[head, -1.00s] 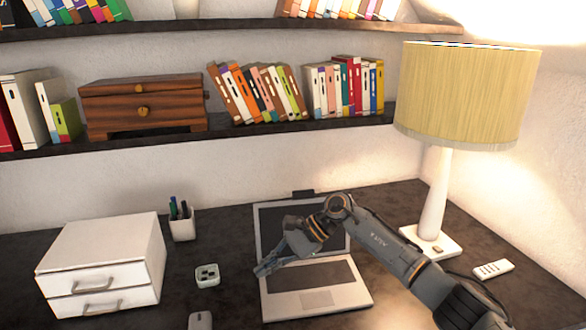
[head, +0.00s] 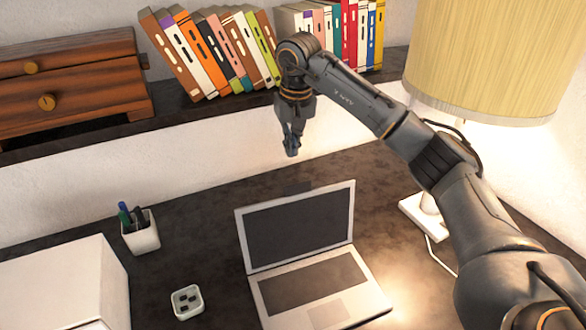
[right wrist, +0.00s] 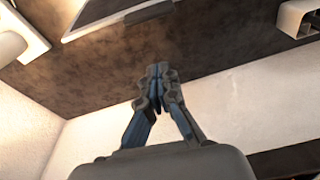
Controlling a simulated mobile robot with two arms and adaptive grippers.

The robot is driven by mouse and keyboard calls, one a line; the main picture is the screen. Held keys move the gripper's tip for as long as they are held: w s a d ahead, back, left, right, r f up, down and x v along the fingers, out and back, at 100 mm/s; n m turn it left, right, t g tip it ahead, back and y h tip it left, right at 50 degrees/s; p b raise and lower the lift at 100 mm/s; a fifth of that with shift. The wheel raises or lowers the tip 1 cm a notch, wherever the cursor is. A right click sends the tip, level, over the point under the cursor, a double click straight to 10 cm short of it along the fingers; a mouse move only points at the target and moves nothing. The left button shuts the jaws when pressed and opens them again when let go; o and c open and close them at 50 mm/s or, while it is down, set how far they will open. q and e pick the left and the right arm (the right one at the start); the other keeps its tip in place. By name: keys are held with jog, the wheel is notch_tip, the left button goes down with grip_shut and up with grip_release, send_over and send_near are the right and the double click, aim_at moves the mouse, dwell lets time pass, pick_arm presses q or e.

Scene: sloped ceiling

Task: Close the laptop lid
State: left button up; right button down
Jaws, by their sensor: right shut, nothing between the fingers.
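The silver laptop stands open on the dark desk in the head view, its lid (head: 300,226) raised with a dark screen and its keyboard base (head: 318,290) flat in front. My right gripper (head: 291,152) is shut and empty. It hangs pointing down above and behind the lid's top edge, apart from it. In the right wrist view the gripper's fingertips (right wrist: 158,72) are together, and part of the laptop (right wrist: 115,12) shows at the top edge. My left gripper is not in view.
A lamp (head: 480,60) stands to the right behind my right arm. A shelf with books (head: 215,50) and a wooden drawer box (head: 70,85) is behind. A pen cup (head: 140,232), a small white box (head: 187,302) and a white drawer unit (head: 60,285) are left of the laptop.

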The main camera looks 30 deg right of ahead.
notch_tip(320, 180, down, 6)
jog(key=s+p, duration=0.2)
jog(key=p, duration=0.1)
jog(key=shift+s+a+f+p, duration=0.2)
jog(key=shift+s+p, duration=0.05)
jog(key=shift+p, duration=0.05)
